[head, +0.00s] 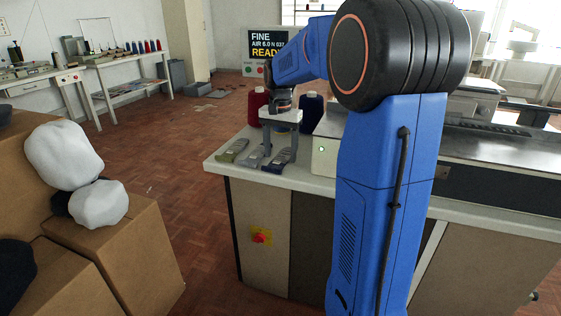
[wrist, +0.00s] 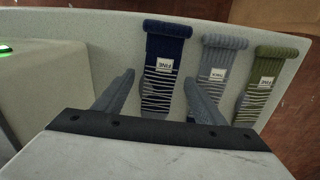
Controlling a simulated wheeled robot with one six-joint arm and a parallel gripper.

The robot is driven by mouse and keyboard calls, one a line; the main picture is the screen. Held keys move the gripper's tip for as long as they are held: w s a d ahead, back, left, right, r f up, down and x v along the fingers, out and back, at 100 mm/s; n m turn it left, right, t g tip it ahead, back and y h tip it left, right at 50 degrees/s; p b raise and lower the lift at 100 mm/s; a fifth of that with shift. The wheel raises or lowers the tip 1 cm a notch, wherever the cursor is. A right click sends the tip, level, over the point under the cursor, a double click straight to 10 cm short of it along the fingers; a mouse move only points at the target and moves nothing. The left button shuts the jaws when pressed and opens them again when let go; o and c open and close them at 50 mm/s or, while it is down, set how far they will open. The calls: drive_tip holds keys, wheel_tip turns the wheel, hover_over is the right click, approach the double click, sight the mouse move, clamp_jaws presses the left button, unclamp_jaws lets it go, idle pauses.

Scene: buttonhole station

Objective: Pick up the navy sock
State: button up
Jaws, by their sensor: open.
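The navy sock (wrist: 165,65) lies on the pale worktop in the wrist view, with a rolled cuff at the top, a white label and light stripes. In the head view the navy sock (head: 277,162) is the rightmost of three, partly behind my gripper. My gripper (wrist: 160,92) is open, with one finger on each side of the navy sock's lower part in the picture. Nothing is held. In the head view my gripper (head: 281,140) hangs over the socks, its fingers pointing down. Whether the fingers touch the worktop is unclear.
A grey-blue sock (wrist: 218,68) lies close beside the right finger, and an olive sock (wrist: 263,80) lies beyond it near the worktop edge (wrist: 305,60). Yarn cones (head: 312,108) and a pale machine housing (head: 326,150) stand close by. Cardboard boxes (head: 135,240) stand at left.

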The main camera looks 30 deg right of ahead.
drive_tip(key=shift+f, duration=0.3)
drive_tip(key=shift+c, duration=0.6)
drive_tip(key=c, duration=0.7)
drive_tip(key=shift+r, duration=0.1)
